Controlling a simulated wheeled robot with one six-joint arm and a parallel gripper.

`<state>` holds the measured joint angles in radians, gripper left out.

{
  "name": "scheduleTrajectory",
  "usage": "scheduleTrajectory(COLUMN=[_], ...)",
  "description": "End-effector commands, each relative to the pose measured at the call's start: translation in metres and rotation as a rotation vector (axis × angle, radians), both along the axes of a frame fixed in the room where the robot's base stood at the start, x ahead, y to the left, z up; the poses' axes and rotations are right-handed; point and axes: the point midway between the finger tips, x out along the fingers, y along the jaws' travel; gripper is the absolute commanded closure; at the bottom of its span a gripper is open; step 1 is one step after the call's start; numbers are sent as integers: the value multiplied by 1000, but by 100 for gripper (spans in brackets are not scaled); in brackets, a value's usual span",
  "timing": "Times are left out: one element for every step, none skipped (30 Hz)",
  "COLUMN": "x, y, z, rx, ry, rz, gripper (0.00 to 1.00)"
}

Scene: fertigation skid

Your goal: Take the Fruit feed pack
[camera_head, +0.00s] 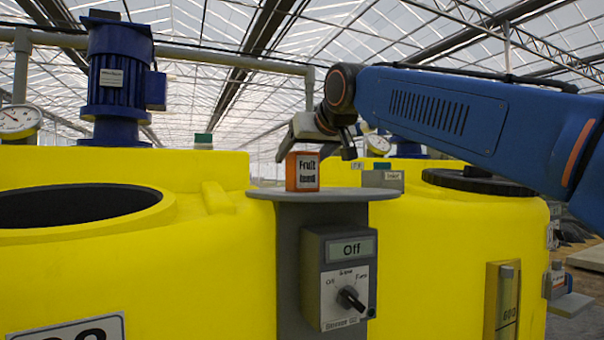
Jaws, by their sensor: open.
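The Fruit feed pack (304,172) is a small orange box with a white label reading "Fruit". It stands upright on a round grey shelf (350,193) between the two yellow tanks. My gripper (316,152) is open and points down just above the pack. One finger shows at the pack's upper left, the other beyond its upper right. I cannot tell whether either finger touches the pack. The second line of its label is too small to read surely.
A grey control box (338,278) with a knob and an "Off" display hangs below the shelf. A small grey labelled block (390,180) is right of the pack. A blue motor (120,80) and an open tank mouth (75,205) are at left.

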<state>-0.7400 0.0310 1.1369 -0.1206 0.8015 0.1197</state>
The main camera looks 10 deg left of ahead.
Motion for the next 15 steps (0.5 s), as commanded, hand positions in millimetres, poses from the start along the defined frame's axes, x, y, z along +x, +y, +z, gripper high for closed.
scheduleTrajectory(x=[0,0,0,0,0,0,0,0,0,0,0,0,0,0,0], y=[0,0,0,0,0,0,0,0,0,0,0,0,0,0,0], z=[0,0,0,0,0,0,0,0,0,0,0,0,1,1,1], rx=[1,1,1,1,1,1,1,1,1,1,1,1,1,1,1], ry=[-1,-1,-1,-1,-1,-1,-1,-1,-1,-1,-1,-1,-2,-2,-2], rz=[0,0,0,0,0,0,0,0,0,0,0,0,0,0,0], gripper=[27,27,27,27,27,32,39,46,56,63,70,80,82,82,82])
